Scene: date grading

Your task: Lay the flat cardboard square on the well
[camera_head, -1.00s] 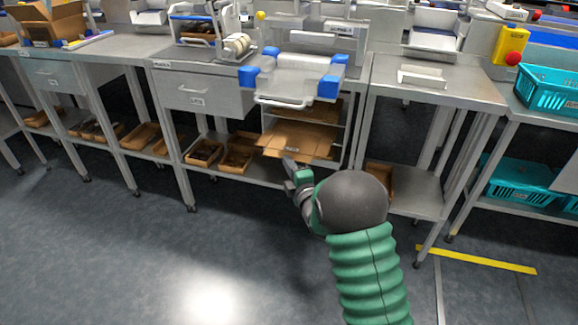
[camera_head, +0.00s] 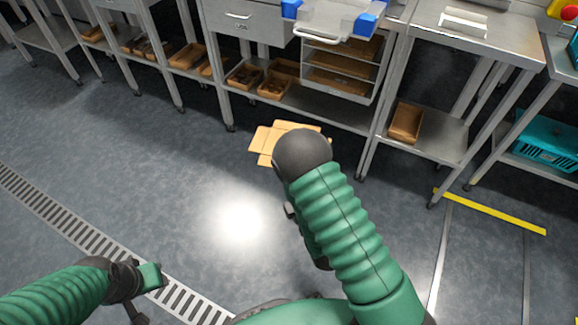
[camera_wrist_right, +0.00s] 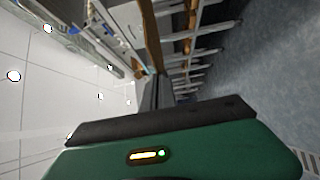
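The cardboard square (camera_head: 264,142) is tan, with notched edges, and shows behind my right arm in the head view, in front of the bench. In the right wrist view the cardboard (camera_wrist_right: 152,38) is a thin brown strip, seen edge-on, running to my right gripper (camera_wrist_right: 158,92), which looks shut on it. The head view hides that gripper behind the arm's round dark joint. My left gripper (camera_head: 147,290) is low at left over the floor, with nothing visible in it; its finger gap is unclear. A pale fixture (camera_head: 340,20) with blue corner blocks sits on the bench; I cannot tell whether it is the well.
Below the fixture is a shelf rack (camera_head: 342,72) with brown sheets. Brown trays (camera_head: 245,75) line the lower shelf. A drawer unit (camera_head: 245,20) stands left of the rack, a steel table (camera_head: 475,35) right. The floor in front is open, with a drain grate (camera_head: 60,213).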

